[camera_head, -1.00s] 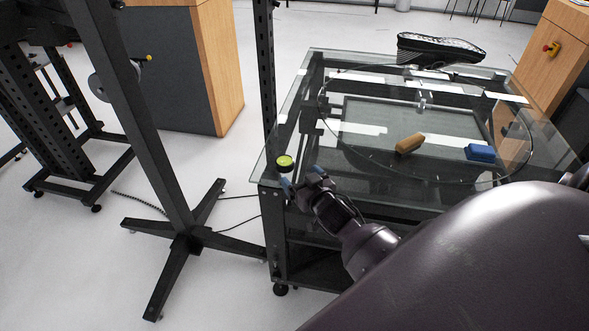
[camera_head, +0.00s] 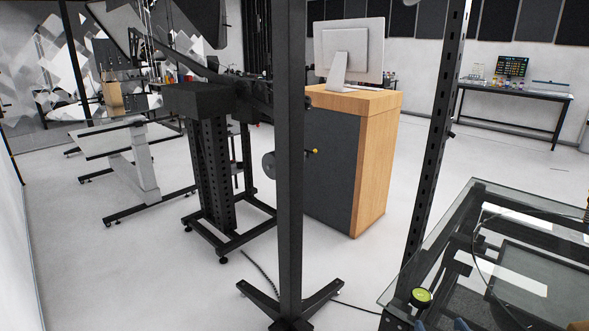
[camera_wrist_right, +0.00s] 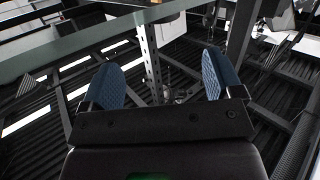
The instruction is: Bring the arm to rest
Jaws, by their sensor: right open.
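My right gripper (camera_head: 440,325) shows only as its blue fingertips at the bottom edge of the head view, at the near left corner of the glass-topped table (camera_head: 460,216). In the right wrist view my right gripper (camera_wrist_right: 165,82) shows two blue ridged pads held wide apart with nothing between them. A round yellow-green object (camera_head: 421,297) is at that table corner, just above the fingertips in the picture; I cannot tell whether they touch it. The rest of my right arm is outside the head view. My left gripper is in neither view.
A black stand post (camera_head: 290,170) with splayed feet rises left of the table. A slotted black upright (camera_head: 435,150) stands beside the table's left edge. Behind are a wood-and-grey cabinet (camera_head: 372,160) with a monitor (camera_head: 348,52).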

